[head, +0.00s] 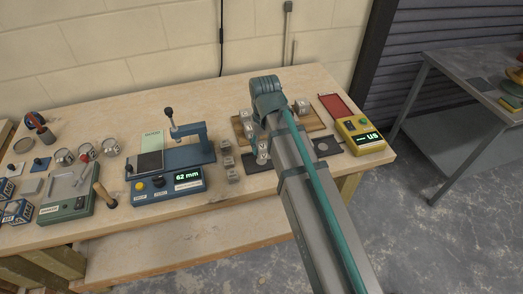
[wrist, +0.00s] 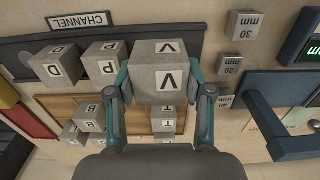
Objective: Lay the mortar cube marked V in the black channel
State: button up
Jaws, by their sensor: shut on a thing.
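My gripper (wrist: 160,82) is shut on the grey mortar cube marked V (wrist: 166,60), with one finger on each side of it. The letter shows on its top and on its near face. The black channel (wrist: 15,50) runs across the upper part of the wrist view, behind the held cube, beside a CHANNEL label (wrist: 81,20). Cubes marked D (wrist: 52,62) and P (wrist: 101,58) are at the channel, left of the held cube. I cannot tell how high V is above it.
A wooden board (wrist: 60,105) carries more cubes, including B (wrist: 90,115) and T (wrist: 163,120). Small grey mm-marked blocks (wrist: 243,26) stand right of the held cube. A blue device reading 62 mm (head: 180,186) and a yellow device with a display (head: 360,136) flank the work area.

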aim_at(261, 146)
jog(key=shift+w+a+f, duration=0.25)
jog(key=shift+w+f, duration=0.3)
jog(key=shift+f, duration=0.1)
jog(key=shift+w+a+f, duration=0.2)
jog(key=shift+w+f, duration=0.3)
jog(key=shift+f, duration=0.1)
jog(key=shift+f+p, duration=0.5)
jog(key=shift+f, duration=1.15)
jog(key=shift+f, duration=0.1)
jog(key=o, duration=1.4)
notch_tip(261, 146, up, 12)
jog(key=shift+r+b, duration=0.15)
jog(key=shift+b, duration=0.8)
